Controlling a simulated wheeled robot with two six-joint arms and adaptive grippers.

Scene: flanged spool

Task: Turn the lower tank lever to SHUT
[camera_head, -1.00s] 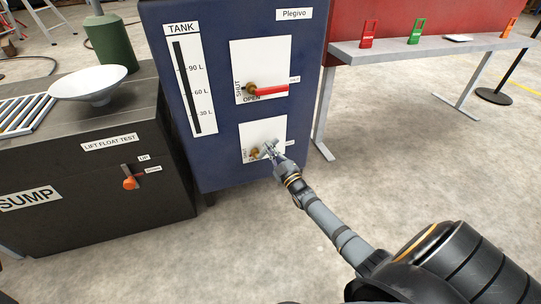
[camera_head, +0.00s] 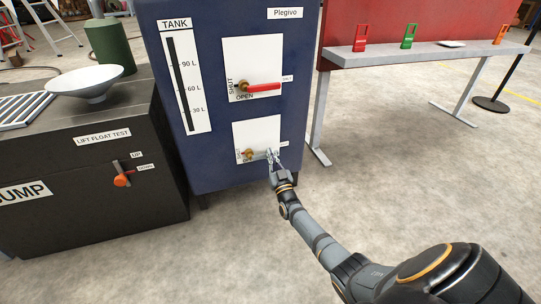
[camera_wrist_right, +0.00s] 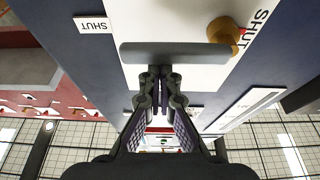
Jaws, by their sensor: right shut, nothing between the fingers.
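The blue tank cabinet (camera_head: 225,170) has a lower white plate (camera_head: 258,132) with a brass lever hub (camera_head: 247,154). The hub also shows in the right wrist view (camera_wrist_right: 224,32). There a grey lever bar (camera_wrist_right: 172,53) runs level across the plate, away from the hub, which is the rightward side in the head view. My right gripper (camera_head: 271,155) is at the lower plate, right of the hub, and hides most of this lever. In the wrist view its fingertips (camera_wrist_right: 160,72) are together at the bar's edge; contact cannot be told. My left gripper is not in view.
A red upper lever (camera_head: 263,87) points right on the upper plate (camera_head: 250,55). A black sump box (camera_head: 100,190) with an orange lever (camera_head: 122,180) stands at left. A grey bench (camera_head: 430,52) holds coloured tags at right. The floor in front is clear.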

